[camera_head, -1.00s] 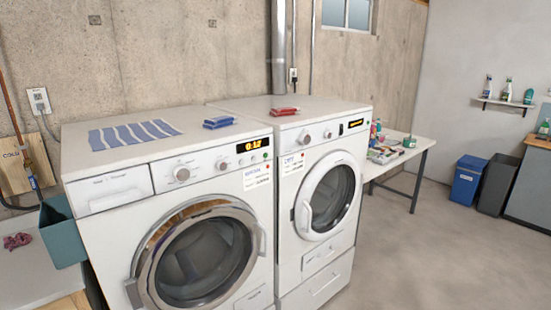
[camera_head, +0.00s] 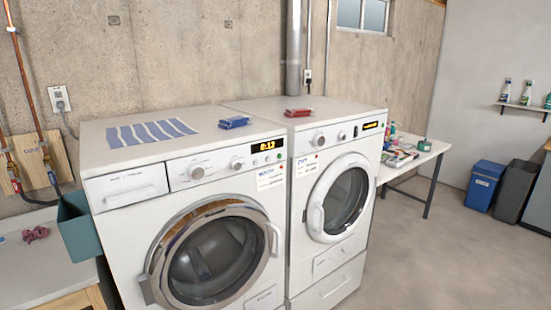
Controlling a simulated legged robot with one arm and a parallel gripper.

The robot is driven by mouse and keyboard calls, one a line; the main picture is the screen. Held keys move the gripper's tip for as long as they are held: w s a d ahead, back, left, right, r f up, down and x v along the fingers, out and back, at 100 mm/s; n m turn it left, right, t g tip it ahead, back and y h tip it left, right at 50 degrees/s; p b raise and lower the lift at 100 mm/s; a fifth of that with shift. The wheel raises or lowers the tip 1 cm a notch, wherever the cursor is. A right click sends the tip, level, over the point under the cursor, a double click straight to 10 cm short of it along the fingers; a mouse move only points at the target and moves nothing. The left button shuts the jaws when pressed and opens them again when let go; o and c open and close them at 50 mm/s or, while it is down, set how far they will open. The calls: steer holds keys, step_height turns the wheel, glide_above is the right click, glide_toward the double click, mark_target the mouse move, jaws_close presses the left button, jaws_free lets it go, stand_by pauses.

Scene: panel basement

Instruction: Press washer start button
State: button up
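The washer (camera_head: 130,231) is the left white machine, with a chrome-ringed round door (camera_head: 212,258) that is shut. Its control panel (camera_head: 215,163) has two round knobs and a lit orange display (camera_head: 268,145). Small buttons sit by the display's right end, one with a green mark (camera_head: 280,155); which is the start button is too small to tell. A second white machine (camera_head: 300,230) with a white-ringed door (camera_head: 345,198) stands right beside it on a drawer base. My gripper is not in view.
A striped cloth (camera_head: 150,132) and blue pack (camera_head: 234,122) lie on the washer, a red pack (camera_head: 298,112) on the other machine. A teal bin (camera_head: 78,226) is at the washer's left. A cluttered table (camera_head: 425,150) and blue bin (camera_head: 485,185) stand right. Floor at right is clear.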

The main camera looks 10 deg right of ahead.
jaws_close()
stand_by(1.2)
